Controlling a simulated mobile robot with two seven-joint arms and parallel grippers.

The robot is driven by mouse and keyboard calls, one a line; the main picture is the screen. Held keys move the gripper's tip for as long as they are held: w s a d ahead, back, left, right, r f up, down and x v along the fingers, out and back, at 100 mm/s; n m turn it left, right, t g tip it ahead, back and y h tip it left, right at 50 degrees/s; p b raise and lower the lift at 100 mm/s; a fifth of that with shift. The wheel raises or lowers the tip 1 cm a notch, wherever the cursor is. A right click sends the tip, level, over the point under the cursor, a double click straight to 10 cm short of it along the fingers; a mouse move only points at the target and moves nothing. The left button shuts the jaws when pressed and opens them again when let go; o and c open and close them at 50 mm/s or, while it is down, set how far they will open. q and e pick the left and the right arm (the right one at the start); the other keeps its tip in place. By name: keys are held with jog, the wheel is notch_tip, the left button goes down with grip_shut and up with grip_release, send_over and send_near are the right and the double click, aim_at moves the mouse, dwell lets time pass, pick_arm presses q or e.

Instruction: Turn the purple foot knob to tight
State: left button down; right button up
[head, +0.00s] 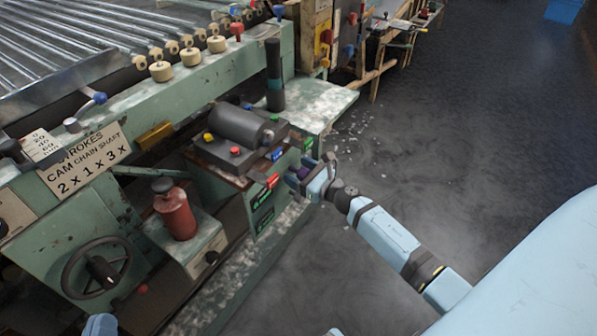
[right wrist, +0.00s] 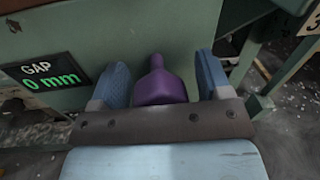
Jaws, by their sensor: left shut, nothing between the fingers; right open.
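The purple foot knob (right wrist: 160,85) sticks out of the green machine's lower panel in the right wrist view. A small part of the knob shows in the head view (head: 302,173), mostly hidden by my right gripper. My right gripper (head: 312,178) is open, with one blue finger on each side of the knob. In the right wrist view (right wrist: 158,90) a gap shows between the knob and each finger. My left gripper (head: 100,325) is shut and empty, partly cut off at the bottom left edge of the head view.
A display (right wrist: 42,78) left of the knob reads "GAP 0 mm". A red bottle (head: 175,212) and a handwheel (head: 97,268) are on the machine's left. A black post (head: 274,75) stands behind the panel. The dark floor (head: 440,140) right of the machine is mostly clear.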

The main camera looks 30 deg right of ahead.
jog(key=shift+w, duration=0.1)
jog(key=c, duration=0.9)
